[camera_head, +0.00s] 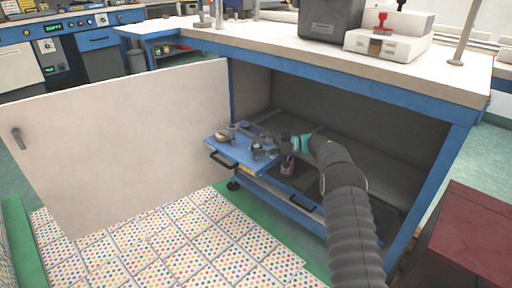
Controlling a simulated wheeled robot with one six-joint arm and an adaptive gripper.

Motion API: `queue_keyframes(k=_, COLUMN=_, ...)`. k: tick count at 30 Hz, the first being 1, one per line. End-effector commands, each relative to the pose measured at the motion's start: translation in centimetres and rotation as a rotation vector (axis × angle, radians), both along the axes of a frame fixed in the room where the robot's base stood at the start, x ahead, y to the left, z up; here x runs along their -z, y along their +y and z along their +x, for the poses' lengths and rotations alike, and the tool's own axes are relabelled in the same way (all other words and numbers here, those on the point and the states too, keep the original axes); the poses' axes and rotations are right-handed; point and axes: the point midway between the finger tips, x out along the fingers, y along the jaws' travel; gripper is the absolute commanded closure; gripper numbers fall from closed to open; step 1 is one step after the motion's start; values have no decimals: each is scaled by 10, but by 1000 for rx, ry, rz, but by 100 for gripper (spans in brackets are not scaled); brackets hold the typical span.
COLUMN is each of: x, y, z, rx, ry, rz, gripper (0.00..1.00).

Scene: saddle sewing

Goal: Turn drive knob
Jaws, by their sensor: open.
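A blue pull-out tray (223,146) with a dark handle sticks out from the open cabinet under the workbench. Several small grey and dark metal parts (229,133) stand on it. They are too small to tell which one is the drive knob. My gripper (264,149) is at the end of my grey arm, which reaches in from the lower right. It is open, over the right part of the tray, close to the small parts. I cannot tell whether it touches any of them. The arm's wrist has a teal band, and it hides part of the cabinet inside.
The white cabinet door (120,135) stands wide open on the left. A second drawer (290,203) with a dark handle is below the tray. The workbench top (260,40) overhangs the cabinet. A dark red box (470,235) is at right. The dotted floor in front is clear.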

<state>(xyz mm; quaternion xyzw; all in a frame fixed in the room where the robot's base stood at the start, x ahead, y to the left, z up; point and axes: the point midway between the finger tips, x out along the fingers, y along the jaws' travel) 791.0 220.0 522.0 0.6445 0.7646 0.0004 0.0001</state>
Motion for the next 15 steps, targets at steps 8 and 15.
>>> queue_keyframes(k=8, x=1, y=-47, z=9, rx=1, ry=-1, rz=-1, gripper=30)
queue_keyframes(k=15, x=1, y=-90, z=16, rx=0, ry=-2, rz=0, gripper=30)
